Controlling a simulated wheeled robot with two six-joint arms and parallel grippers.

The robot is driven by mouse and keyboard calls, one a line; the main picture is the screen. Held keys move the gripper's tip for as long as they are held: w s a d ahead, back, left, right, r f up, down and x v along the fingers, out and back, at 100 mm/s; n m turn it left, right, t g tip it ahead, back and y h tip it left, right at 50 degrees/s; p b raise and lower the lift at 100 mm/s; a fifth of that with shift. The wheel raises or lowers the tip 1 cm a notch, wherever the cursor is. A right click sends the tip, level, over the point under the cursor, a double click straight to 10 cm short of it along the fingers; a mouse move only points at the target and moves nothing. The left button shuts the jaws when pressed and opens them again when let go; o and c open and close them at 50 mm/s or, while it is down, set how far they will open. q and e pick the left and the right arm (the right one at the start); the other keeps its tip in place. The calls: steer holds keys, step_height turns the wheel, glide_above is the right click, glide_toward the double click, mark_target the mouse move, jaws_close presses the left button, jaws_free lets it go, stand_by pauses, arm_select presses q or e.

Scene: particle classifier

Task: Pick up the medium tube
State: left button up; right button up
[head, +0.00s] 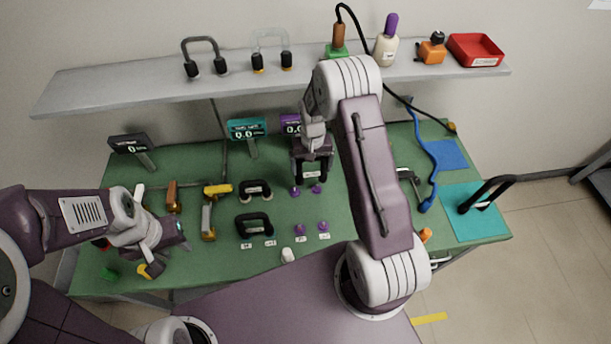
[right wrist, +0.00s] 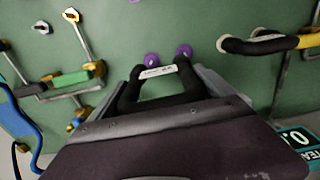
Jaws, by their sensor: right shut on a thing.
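A black U-shaped tube (right wrist: 190,82) with a white label sits between the jaws of my right gripper (right wrist: 168,100), which is shut on it. In the head view the tube (head: 311,172) hangs below my right gripper, above the green table; the label is too small to read. Two purple pegs (right wrist: 151,60) lie close to the tube in the right wrist view and just below it in the head view. My left gripper (head: 160,240) is over the table's left part, and its jaw opening is unclear. Two more black tubes, an upper one (head: 255,185) and a lower one (head: 255,219), lie left of it.
A grey shelf (head: 120,90) with tubes, bottles and a red tray (head: 475,47) runs above the table. Display screens (head: 247,128) stand at the table's back. More purple pegs (head: 323,226) stand in front. A teal mat (head: 475,225) is at the right.

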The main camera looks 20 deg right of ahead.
steer(key=s+d+r+b, duration=0.1)
steer(key=d+r, duration=0.4)
steer(key=d, duration=0.4)
steer(key=shift+s+d+r+b, duration=0.15)
steer(key=shift+d+r+b, duration=0.2)
steer(key=shift+r, duration=0.05)
steer(key=shift+r+p, duration=2.1)
steer(key=shift+r, duration=0.2)
step_height(320, 180, up, 3)
steer(key=p, duration=0.3)
